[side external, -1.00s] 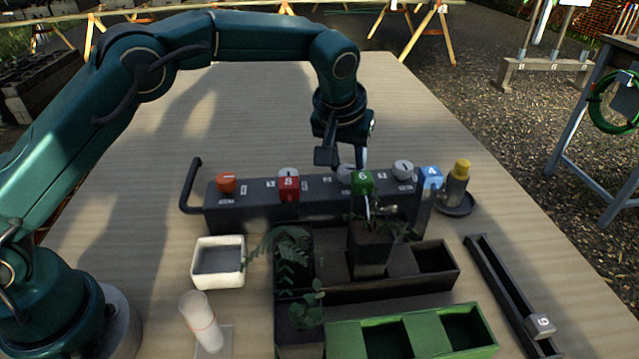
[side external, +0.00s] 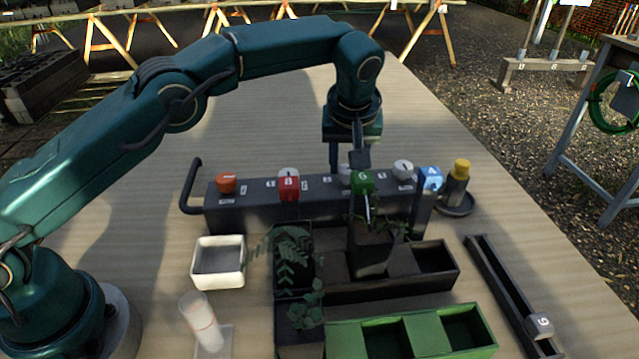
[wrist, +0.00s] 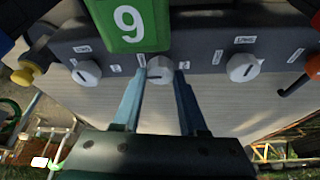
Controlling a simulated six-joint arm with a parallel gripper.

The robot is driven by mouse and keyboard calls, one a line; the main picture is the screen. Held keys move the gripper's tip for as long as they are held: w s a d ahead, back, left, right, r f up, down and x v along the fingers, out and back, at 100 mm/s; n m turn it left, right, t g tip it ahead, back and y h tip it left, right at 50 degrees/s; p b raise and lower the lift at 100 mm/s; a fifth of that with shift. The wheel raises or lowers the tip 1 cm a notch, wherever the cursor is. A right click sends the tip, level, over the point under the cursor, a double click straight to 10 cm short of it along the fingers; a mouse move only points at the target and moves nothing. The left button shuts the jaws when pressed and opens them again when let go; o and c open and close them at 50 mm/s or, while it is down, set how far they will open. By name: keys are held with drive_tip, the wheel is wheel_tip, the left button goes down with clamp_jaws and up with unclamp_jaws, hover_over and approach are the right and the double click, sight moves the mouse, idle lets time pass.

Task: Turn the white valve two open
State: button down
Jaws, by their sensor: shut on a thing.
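A dark manifold box (side external: 245,192) carries a row of knobs on its top. Three are white; the middle white valve knob (side external: 344,170) is partly hidden behind a green numbered cube (side external: 362,183). In the wrist view this white knob (wrist: 160,66) sits between my fingertips, with a dark mark on its face. My gripper (side external: 348,163) points down at it from the far side; in the wrist view my gripper (wrist: 160,78) has a finger on each side of the knob and is shut on it. The small labels are too blurred to read surely.
An orange knob (side external: 227,183), a red cube (side external: 289,188) and a blue cube (side external: 430,178) are along the box. A yellow-topped bottle (side external: 459,172) stands at its right. Planters, a white tray (side external: 219,282) and a green tray (side external: 345,340) crowd the front. The table behind is clear.

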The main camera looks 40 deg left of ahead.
drive_tip(key=shift+r, duration=0.1)
drive_tip(key=shift+c, duration=2.2)
unclamp_jaws()
drive_tip(key=shift+v, duration=2.55)
